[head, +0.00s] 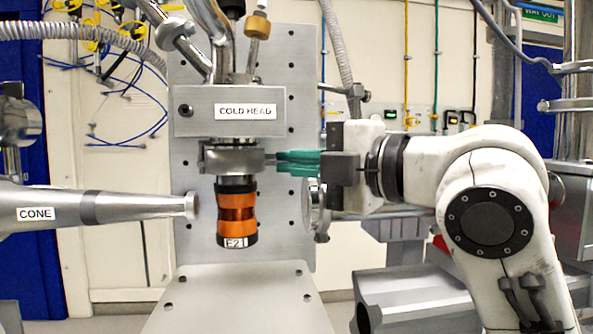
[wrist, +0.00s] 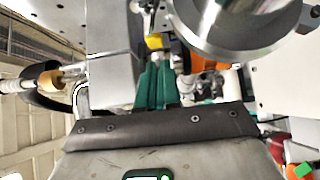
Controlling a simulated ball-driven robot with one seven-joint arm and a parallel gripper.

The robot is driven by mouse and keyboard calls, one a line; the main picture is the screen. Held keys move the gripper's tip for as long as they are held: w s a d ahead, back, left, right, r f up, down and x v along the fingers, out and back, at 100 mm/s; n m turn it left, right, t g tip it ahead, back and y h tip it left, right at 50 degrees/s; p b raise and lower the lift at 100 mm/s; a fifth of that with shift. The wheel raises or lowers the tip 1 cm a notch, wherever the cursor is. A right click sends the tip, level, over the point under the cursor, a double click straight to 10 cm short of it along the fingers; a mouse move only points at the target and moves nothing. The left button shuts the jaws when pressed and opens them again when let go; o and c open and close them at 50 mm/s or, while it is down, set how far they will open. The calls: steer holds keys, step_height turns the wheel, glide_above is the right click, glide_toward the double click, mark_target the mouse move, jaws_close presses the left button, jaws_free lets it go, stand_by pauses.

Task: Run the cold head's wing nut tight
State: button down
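The cold head (head: 190,112) is a labelled grey block on an upright plate. Below it a metal clamp ring (head: 228,160) sits around the top of a hanging orange and black cylinder (head: 237,204) marked E21. My gripper (head: 278,162) reaches in from the right, its green fingertips at the clamp's right side. In the wrist view my gripper (wrist: 157,72) has its two green fingers close together with only a narrow gap. The wing nut is hidden at the fingertips, and the fingers appear closed around it. A large round metal part (wrist: 240,25) shows beside them.
A metal cone (head: 130,206) points at the cylinder from the left. A round metal part (head: 316,210) stands just below my gripper. Pipes and a brass fitting (head: 258,26) rise above the block. A flat grey plate (head: 235,300) lies below.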

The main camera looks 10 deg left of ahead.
steer(key=shift+a+f+m+t+y+b, duration=0.1)
steer(key=shift+f+m+t+y+b, duration=0.25)
steer(key=shift+m+t+y+b, duration=0.7)
steer(key=shift+f+m+t+y+b, duration=0.35)
steer(key=shift+m+t+b, duration=0.25)
steer(key=shift+m, duration=0.85)
steer(key=shift+m+t, duration=0.25)
steer(key=shift+m, duration=0.05)
steer(key=c, duration=1.6)
jaws_free()
steer(key=shift+r, duration=0.1)
steer(key=shift+s, duration=0.1)
steer(key=v, duration=1)
steer(key=shift+d+f+b, duration=0.2)
steer(key=shift+d+b, duration=0.1)
steer(key=shift+d, duration=0.1)
steer(key=shift+s, duration=0.15)
